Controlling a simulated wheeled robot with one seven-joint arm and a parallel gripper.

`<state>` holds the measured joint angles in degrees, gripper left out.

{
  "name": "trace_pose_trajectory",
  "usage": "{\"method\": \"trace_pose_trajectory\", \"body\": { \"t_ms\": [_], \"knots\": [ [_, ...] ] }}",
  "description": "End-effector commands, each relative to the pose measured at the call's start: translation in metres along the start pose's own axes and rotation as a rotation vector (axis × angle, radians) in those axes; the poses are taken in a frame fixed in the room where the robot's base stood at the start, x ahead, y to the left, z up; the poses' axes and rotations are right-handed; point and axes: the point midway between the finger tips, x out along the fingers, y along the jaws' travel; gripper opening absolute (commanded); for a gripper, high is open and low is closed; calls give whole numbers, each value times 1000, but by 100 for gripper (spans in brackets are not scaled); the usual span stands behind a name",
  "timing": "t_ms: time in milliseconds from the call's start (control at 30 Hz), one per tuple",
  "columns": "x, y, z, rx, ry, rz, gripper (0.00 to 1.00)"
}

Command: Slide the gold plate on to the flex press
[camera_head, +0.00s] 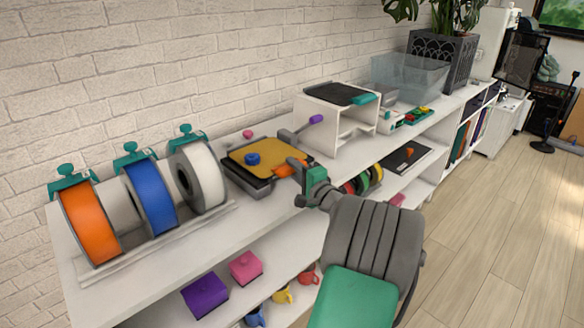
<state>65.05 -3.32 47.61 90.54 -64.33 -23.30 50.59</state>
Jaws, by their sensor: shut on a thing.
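The gold plate (285,151) is a flat yellow sheet with a blue knob (252,158) on top and an orange tab (284,171) at its front right edge. It lies flat over a low dark grey and black base (246,181) on the white shelf top, which looks like the flex press. Whether the plate is fully seated on the base or just above it, I cannot tell. My gripper (295,168) is at the plate's right side, shut on the orange tab. Its fingertips partly hide the tab and the plate's right corner.
Orange, blue and white spools (90,224) stand on a rack at left. A white frame with a dark top (337,94) stands behind right, a purple-ended lever (316,119) beside it. A small pink knob (247,134) is behind the plate. Shelf top in front is clear.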

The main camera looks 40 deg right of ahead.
Motion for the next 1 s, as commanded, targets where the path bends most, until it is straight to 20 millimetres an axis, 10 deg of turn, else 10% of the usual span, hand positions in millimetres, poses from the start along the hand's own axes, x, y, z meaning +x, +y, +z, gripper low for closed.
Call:
{"method": "trace_pose_trajectory", "body": {
  "t_ms": [433,500,1000],
  "knots": [
    [1,0,2,-1,-4,-1,0],
    [1,0,2,-1,-4,-1,23],
    [1,1,3,0,-5,2,49]
  ]
}}
